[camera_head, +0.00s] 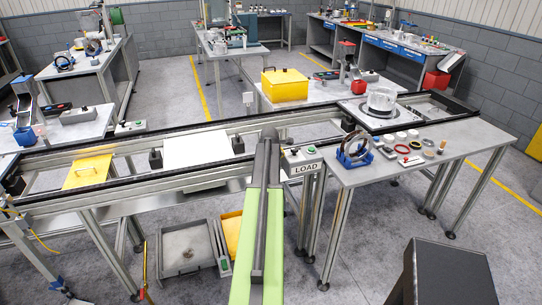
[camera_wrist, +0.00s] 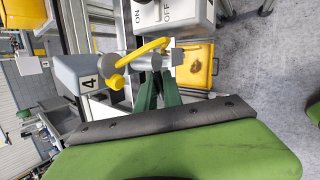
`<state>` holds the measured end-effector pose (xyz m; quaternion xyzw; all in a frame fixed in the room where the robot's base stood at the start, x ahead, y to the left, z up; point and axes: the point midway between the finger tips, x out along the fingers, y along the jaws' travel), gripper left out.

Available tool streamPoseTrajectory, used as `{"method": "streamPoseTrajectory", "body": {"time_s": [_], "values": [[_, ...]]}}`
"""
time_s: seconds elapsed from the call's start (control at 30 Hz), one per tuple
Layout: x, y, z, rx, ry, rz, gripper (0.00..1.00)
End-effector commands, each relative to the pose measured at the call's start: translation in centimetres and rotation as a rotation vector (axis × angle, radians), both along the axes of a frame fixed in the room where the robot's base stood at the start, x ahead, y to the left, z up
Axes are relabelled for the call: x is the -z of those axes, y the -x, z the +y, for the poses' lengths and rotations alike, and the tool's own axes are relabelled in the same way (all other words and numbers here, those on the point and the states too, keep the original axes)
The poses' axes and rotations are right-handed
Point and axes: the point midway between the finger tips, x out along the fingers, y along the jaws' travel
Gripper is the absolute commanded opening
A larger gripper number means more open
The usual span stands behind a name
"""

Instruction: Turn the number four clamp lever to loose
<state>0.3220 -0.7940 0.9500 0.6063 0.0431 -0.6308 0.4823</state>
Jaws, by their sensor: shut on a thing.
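The fingertips partly hide the contact. The lever's loose and tight marks cannot be read. In the head view my arm reaches forward to the conveyor, and it hides the clamp and my gripper.
A grey ON/OFF switch box (camera_wrist: 172,12) is close above my gripper in the wrist view. A parts table (camera_head: 440,165) stands at the right.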

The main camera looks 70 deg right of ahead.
Motion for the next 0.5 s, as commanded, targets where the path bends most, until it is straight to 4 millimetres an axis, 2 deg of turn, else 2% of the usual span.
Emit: {"method": "streamPoseTrajectory", "body": {"time_s": [0.5], "values": [[-0.52, 0.27, 0.07, 0.004, -0.104, -0.115, 0.00]]}}
